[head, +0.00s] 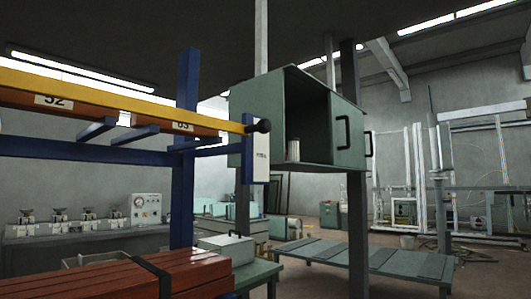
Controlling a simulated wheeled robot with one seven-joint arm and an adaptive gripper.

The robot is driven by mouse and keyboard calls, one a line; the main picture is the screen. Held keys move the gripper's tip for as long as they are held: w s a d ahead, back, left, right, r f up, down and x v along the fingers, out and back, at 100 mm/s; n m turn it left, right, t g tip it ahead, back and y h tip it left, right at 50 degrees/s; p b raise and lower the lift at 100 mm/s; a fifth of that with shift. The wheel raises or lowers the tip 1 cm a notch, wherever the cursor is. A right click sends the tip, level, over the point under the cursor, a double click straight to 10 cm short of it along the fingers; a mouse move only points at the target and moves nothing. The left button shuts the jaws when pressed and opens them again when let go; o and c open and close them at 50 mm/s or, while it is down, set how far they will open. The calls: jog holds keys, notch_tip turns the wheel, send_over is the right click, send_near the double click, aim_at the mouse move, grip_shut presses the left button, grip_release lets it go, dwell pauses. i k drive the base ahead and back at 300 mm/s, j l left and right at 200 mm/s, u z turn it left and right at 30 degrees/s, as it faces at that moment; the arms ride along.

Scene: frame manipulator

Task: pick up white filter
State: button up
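A small whitish ribbed cylinder, which looks like the white filter (293,150), stands upright inside a green-grey metal cabinet (258,95). It is on the cabinet floor near the left side of the opening. The cabinet door (347,132) with a black handle is open to the right, and the inside behind the cylinder is dark. My gripper is not in view.
A blue rack post (185,150) and a yellow beam (120,92) stand close on the left. Reddish-brown planks (150,275) lie at the lower left. A low grey table (350,256) stands below the cabinet. Open floor shows at the right.

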aim_at(293, 150)
jog(key=l+u, duration=0.1)
jog(key=u, duration=0.35)
jog(key=i+l+u, duration=0.5)
jog(key=l+u, duration=0.2)
jog(key=l, duration=0.15)
